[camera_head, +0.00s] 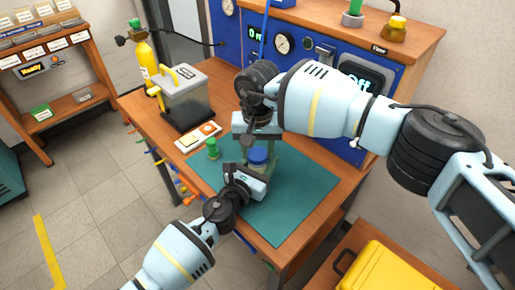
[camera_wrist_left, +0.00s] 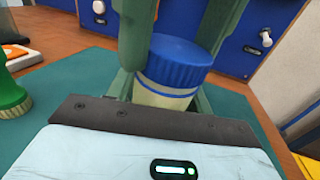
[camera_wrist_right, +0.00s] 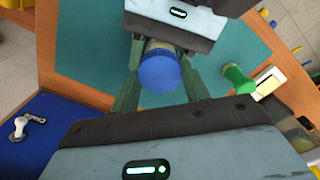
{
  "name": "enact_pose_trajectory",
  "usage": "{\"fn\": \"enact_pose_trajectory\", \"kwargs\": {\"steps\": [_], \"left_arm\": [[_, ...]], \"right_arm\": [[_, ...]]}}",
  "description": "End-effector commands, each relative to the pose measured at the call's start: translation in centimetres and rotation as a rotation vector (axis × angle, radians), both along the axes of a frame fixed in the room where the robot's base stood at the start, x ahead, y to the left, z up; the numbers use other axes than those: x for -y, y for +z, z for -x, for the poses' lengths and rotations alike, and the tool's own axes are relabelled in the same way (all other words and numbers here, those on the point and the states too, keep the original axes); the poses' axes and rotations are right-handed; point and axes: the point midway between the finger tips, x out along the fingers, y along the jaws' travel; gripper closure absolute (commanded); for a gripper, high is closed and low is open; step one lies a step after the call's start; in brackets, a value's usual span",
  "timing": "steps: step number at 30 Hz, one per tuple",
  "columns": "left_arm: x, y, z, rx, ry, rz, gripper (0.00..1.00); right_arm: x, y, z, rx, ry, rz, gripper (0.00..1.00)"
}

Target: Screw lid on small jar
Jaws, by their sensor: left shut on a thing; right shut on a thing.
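The small jar, pale cream with a blue stripe, stands upright on the green mat (camera_head: 300,195); its body shows in the left wrist view (camera_wrist_left: 160,95). The ribbed blue lid (camera_head: 258,155) sits on top of the jar, and it also shows in the left wrist view (camera_wrist_left: 180,62) and right wrist view (camera_wrist_right: 160,72). My left gripper (camera_head: 257,168) comes in low from the front and is shut on the jar body. My right gripper (camera_head: 262,150) reaches in from above and behind, shut on the lid. The fingers partly hide the jar, and its thread is hidden.
A small green object (camera_head: 212,148) stands left of the grippers, beside a white and orange switch box (camera_head: 198,137). A grey box with a yellow handle (camera_head: 183,98) is behind. The blue instrument panel (camera_head: 310,50) closes the back. The mat's front right is clear.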

Motion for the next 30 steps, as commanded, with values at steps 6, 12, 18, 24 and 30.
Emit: {"fn": "enact_pose_trajectory", "kwargs": {"steps": [6, 12, 18, 24, 30], "left_arm": [[-0.03, -0.08, 0.01, -0.001, 0.0, -0.001, 1.0], [-0.03, -0.08, 0.01, -0.001, 0.001, -0.001, 1.0], [-0.03, -0.09, 0.01, -0.002, 0.001, -0.001, 1.0], [-0.04, -0.09, 0.0, -0.002, 0.001, -0.001, 1.0], [-0.04, -0.09, 0.0, -0.002, 0.001, -0.001, 1.0]], "right_arm": [[0.02, -0.01, 0.0, 0.0, -0.212, 0.0, 0.82], [0.03, -0.03, 0.01, 0.0, -0.537, 0.0, 0.82], [0.04, -0.06, 0.03, -0.001, -0.86, -0.001, 0.82], [0.04, -0.08, 0.05, -0.002, -1.183, 0.0, 0.82], [0.03, -0.11, 0.07, -0.002, -1.507, -0.001, 0.82]]}}
